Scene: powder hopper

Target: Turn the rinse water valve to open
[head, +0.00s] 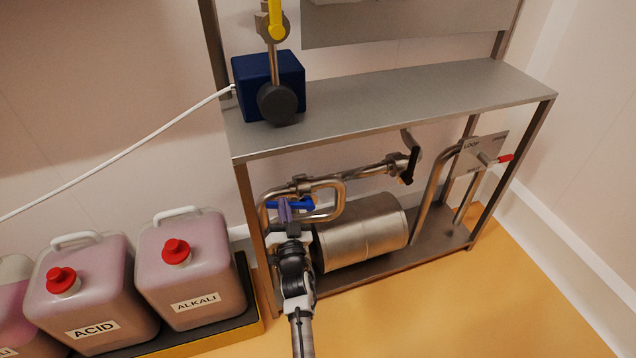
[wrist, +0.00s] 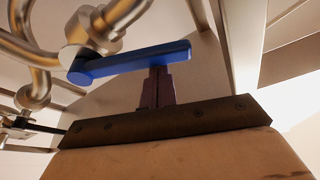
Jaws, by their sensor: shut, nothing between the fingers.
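A valve with a blue lever handle (head: 300,204) sits on the steel pipework under the shelf. No label shows on it, so I cannot read whether it is the rinse water valve. In the wrist view the blue lever (wrist: 135,62) runs from the valve body (wrist: 90,32) on the left to its free end at the right, tilted slightly up. My gripper (head: 284,210) is at the lever in the head view. In the wrist view its purple fingers (wrist: 158,86) are shut and empty, with the tips at the lever's lower edge. I cannot tell whether they touch it.
A steel cylinder (head: 362,235) lies right of my gripper on the lower shelf. A black-handled valve (head: 411,160) and a LOOP plate (head: 480,153) with a red-tipped lever (head: 505,158) are further right. ALKALI (head: 190,270) and ACID (head: 85,290) canisters stand at left.

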